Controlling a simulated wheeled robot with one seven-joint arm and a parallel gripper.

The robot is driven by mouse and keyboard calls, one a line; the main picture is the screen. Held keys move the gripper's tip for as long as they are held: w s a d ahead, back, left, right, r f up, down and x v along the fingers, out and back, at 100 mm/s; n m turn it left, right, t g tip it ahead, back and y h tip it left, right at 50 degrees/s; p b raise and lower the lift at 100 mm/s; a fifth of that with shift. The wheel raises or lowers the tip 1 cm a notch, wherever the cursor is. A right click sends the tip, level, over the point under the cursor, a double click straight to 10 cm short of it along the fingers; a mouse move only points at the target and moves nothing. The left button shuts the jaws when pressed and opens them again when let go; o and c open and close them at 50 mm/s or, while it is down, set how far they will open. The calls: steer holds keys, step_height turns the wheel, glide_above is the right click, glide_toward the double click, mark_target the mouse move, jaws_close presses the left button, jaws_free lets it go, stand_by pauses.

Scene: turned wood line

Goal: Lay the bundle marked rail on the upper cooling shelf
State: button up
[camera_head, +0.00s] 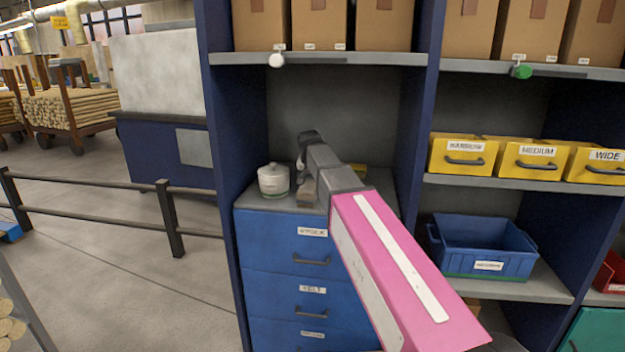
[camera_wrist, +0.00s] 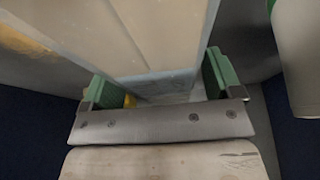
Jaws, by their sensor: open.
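My gripper (camera_wrist: 160,85) is inside the open bay above the blue drawers. In the wrist view its two green-padded fingers stand apart, with a pale, flat-sided thing (camera_wrist: 165,40) between or beyond them. I cannot tell whether they touch it. In the head view my arm hides most of the space around the fingers, and a small brown piece (camera_head: 308,199) shows below the wrist. No bundle with a readable rail mark shows. No shelf is readable as the upper cooling shelf.
A white lidded pot (camera_head: 273,180) stands left of my wrist on the blue drawer unit (camera_head: 275,240). Brown boxes (camera_head: 320,25) fill the shelf above. Yellow bins (camera_head: 462,155) and a blue crate (camera_head: 485,248) sit right of the bay's divider. A dark railing (camera_head: 110,185) stands left.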

mark_target(311, 178)
steer(key=v, duration=1.1)
steer(key=shift+r, duration=0.3)
steer(key=shift+o, duration=0.4)
steer(key=shift+r, duration=0.15)
steer(key=w+f, duration=0.1)
steer(key=w+f+g, duration=0.1)
steer(key=w, duration=0.1)
steer(key=shift+f, duration=0.25)
steer(key=shift+f+g, duration=0.3)
steer(key=shift+f, duration=0.4)
steer(key=shift+x, duration=4.7)
steer(key=shift+d+r, duration=0.1)
steer(key=shift+d, duration=0.05)
steer(key=c, duration=1.4)
